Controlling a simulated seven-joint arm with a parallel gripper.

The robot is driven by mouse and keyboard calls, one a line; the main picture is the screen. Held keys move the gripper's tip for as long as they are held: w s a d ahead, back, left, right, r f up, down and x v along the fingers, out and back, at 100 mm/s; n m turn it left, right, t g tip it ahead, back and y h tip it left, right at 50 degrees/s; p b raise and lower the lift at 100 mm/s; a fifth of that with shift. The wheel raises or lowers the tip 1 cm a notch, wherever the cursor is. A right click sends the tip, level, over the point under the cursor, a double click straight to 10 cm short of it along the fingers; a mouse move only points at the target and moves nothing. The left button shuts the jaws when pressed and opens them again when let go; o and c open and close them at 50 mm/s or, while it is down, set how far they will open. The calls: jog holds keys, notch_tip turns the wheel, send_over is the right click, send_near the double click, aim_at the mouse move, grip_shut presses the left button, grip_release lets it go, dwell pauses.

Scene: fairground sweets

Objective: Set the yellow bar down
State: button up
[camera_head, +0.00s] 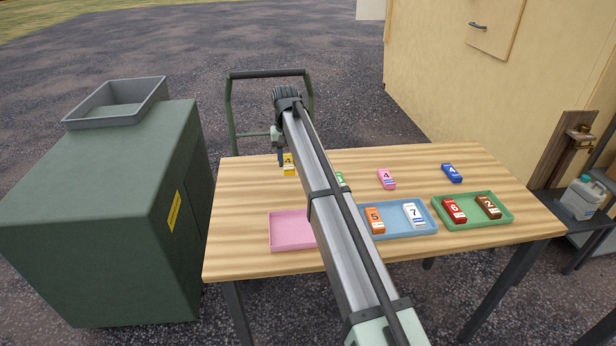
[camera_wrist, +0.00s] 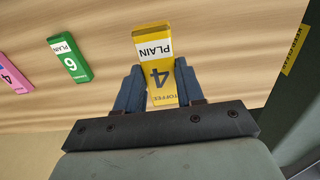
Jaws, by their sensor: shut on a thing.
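The yellow bar (camera_head: 289,169) is at the back left of the wooden table in the head view. In the wrist view the yellow bar (camera_wrist: 155,47) shows a white PLAIN label and a 4, and it sits between the two blue fingers. My gripper (camera_wrist: 160,88) is shut on it. In the head view my gripper (camera_head: 283,158) is at the table's far left part, partly hidden by my arm. I cannot tell whether the bar touches the table.
A green bar (camera_wrist: 70,57) and a pink bar (camera_wrist: 12,75) lie beside it. A blue bar (camera_head: 452,173) lies at back right. Pink (camera_head: 289,247), blue (camera_head: 398,234) and green (camera_head: 480,223) trays stand along the front. A green cabinet (camera_head: 100,200) stands left of the table.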

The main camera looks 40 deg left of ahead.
jog(key=shift+w+d+r, duration=0.15)
jog(key=shift+r, duration=0.3)
jog(key=w+d+m, duration=0.2)
jog(key=w+d, duration=0.7)
jog(key=d, duration=0.1)
jog(key=n, duration=0.2)
send_over(394, 221)
jog(key=shift+f, duration=4.7)
jog(key=shift+f, duration=0.1)
jog(key=o, duration=1.1)
jog(key=shift+c, duration=0.2)
